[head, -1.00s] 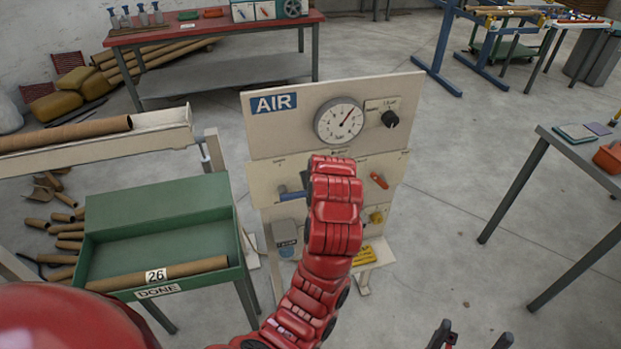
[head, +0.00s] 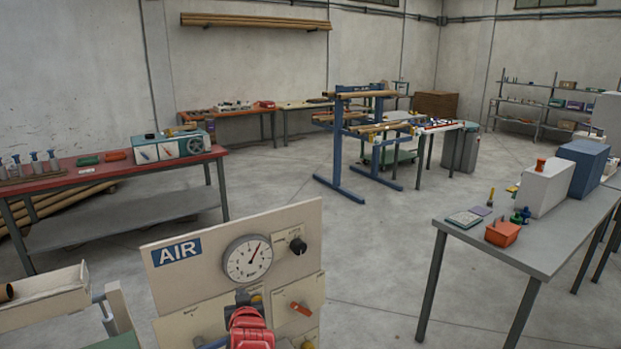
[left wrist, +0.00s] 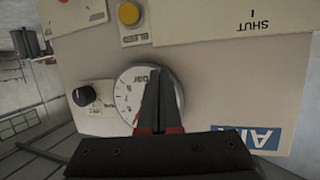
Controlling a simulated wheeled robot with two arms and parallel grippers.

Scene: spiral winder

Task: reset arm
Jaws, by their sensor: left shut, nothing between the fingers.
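My left gripper (head: 243,298) is in front of the AIR panel (head: 200,292), below the round gauge (head: 248,259). Its red wrist hides part of the panel's lower half. In the left wrist view, the two dark fingers (left wrist: 158,108) are together with nothing between them and overlap the gauge (left wrist: 126,98). I cannot tell whether they touch the panel. A black knob (head: 298,245) is right of the gauge, and an orange-red lever (head: 301,308) is below it. My right gripper is out of view.
A grey table (head: 545,240) on the right holds an orange bin (head: 502,233) and boxes. A red-topped bench (head: 120,170) stands at the left. A blue rack (head: 345,180) stands farther back. The concrete floor (head: 370,260) between them is clear.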

